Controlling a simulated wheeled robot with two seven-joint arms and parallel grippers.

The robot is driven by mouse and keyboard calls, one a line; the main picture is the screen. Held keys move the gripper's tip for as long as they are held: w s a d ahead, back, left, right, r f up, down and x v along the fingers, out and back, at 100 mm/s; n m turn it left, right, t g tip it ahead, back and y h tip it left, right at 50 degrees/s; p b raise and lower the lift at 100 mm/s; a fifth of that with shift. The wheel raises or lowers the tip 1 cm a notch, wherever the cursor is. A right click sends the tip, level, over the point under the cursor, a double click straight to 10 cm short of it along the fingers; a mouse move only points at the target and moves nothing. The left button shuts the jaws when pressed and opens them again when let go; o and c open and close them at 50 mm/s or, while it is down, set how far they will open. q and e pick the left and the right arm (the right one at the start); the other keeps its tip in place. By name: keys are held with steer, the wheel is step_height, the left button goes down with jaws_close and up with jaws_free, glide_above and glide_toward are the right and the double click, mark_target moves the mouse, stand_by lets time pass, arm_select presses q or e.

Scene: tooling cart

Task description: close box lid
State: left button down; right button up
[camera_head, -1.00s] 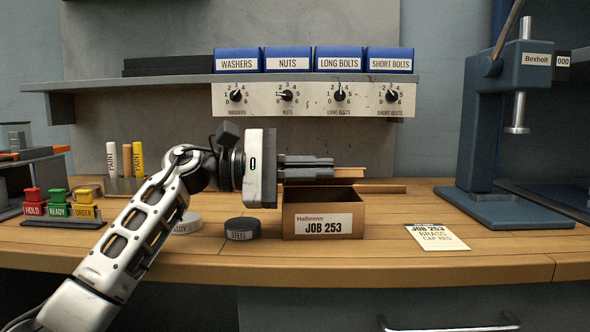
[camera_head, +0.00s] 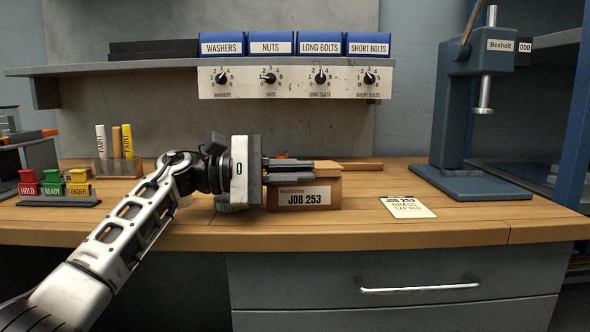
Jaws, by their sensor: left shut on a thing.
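The cardboard box (camera_head: 330,195) labelled JOB 253 stands on the wooden bench, its front facing me. Its brown lid (camera_head: 328,166) lies low and nearly level over the box top, sticking out to the right of my fingers. My left gripper (camera_head: 297,168) reaches in from the left, with its fingers over the box top and shut on the lid. The fingers hide the left part of the lid and the box's top edge, so I cannot tell whether the lid touches the rim all round. My right gripper is not in view.
A JOB 253 card (camera_head: 407,207) lies right of the box, with a blue press (camera_head: 470,110) behind it. HOLD, READY and ORDER stamps (camera_head: 55,185) and paint markers (camera_head: 115,142) stand left. A shelf with blue bins (camera_head: 295,45) runs above.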

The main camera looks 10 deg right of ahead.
arm_select(q)
steer(key=shift+f, duration=0.15)
steer(key=c, duration=1.6)
jaws_free()
steer(key=shift+w, duration=0.1)
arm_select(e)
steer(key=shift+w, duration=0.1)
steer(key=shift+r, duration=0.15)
arm_select(q)
steer(key=shift+a, duration=0.15)
steer(key=a, duration=0.9)
steer(key=a+p, duration=0.1)
steer(key=a, duration=0.4)
steer(key=shift+w+a, duration=0.25)
steer(key=shift+a, duration=0.55)
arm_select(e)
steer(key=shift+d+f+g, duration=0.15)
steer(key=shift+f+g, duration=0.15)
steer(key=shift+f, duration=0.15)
